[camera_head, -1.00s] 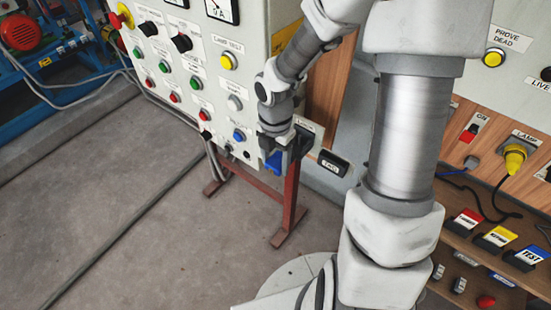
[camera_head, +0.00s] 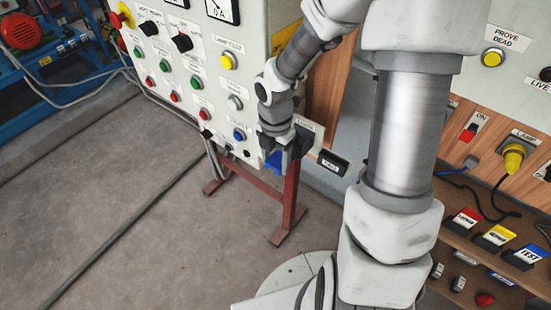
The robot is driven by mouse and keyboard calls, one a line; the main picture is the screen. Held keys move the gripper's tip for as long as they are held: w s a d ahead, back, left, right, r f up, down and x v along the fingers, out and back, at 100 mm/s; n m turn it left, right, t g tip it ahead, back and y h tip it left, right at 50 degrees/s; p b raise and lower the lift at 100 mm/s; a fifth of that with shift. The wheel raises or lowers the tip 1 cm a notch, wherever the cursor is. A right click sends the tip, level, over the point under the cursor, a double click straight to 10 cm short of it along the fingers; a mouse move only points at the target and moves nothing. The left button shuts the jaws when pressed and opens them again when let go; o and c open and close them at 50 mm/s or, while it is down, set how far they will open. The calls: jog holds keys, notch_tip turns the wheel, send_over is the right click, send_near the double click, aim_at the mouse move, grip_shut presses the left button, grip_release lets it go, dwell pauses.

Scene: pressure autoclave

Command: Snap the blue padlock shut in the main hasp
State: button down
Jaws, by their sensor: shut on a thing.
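The blue padlock (camera_head: 274,161) shows as a small blue patch at the lower right corner of the grey control panel (camera_head: 225,95). My gripper (camera_head: 282,158) is shut on it, pointing down beside the panel's edge. The dark fingers cover much of the padlock. The shackle and the main hasp are hidden behind my gripper, so I cannot tell whether the shackle is in the hasp or closed.
A black labelled tag (camera_head: 332,162) is just right of my gripper. A brown metal stand (camera_head: 289,195) is below. A wooden shelf (camera_head: 490,250) with red, yellow and blue labelled blocks is at the right.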

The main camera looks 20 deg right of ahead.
jog(key=shift+w+d+p, duration=0.55)
jog(key=shift+w+d, duration=0.25)
jog(key=shift+d, duration=0.3)
jog(key=shift+w+d+p, duration=0.5)
jog(key=shift+w+d, duration=0.25)
jog(key=shift+d, duration=0.3)
dwell(0.5)
jog(key=shift+c, duration=0.2)
grip_release()
